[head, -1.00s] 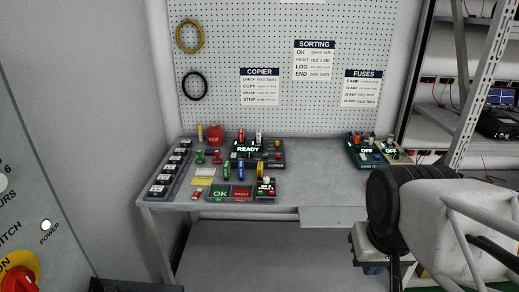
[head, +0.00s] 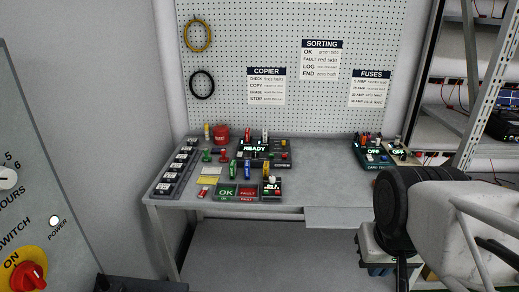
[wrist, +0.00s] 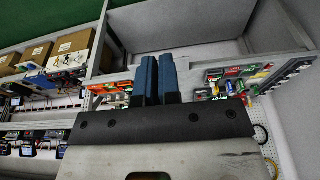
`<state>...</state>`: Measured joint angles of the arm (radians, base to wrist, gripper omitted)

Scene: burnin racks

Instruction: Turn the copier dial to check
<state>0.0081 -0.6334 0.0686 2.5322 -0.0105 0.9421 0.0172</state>
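The copier (head: 255,149) is a dark box with a lit READY display, at the back middle of the bench in the head view. Small coloured knobs and levers stand on and around it. I cannot make out which is its dial or where it points. My gripper (head: 382,268) hangs at the lower right in the head view, in front of the bench and well away from the copier. Its blue fingers show in the wrist view (wrist: 158,80), side by side with almost no gap and nothing between them.
The bench (head: 335,190) also holds OK and FAULT pads (head: 237,192), a row of dark blocks (head: 174,170) at its left, and boxes reading OFF (head: 374,153) at its right. A panel with a red switch (head: 28,276) stands at the near left. Shelving (head: 470,90) stands at the right.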

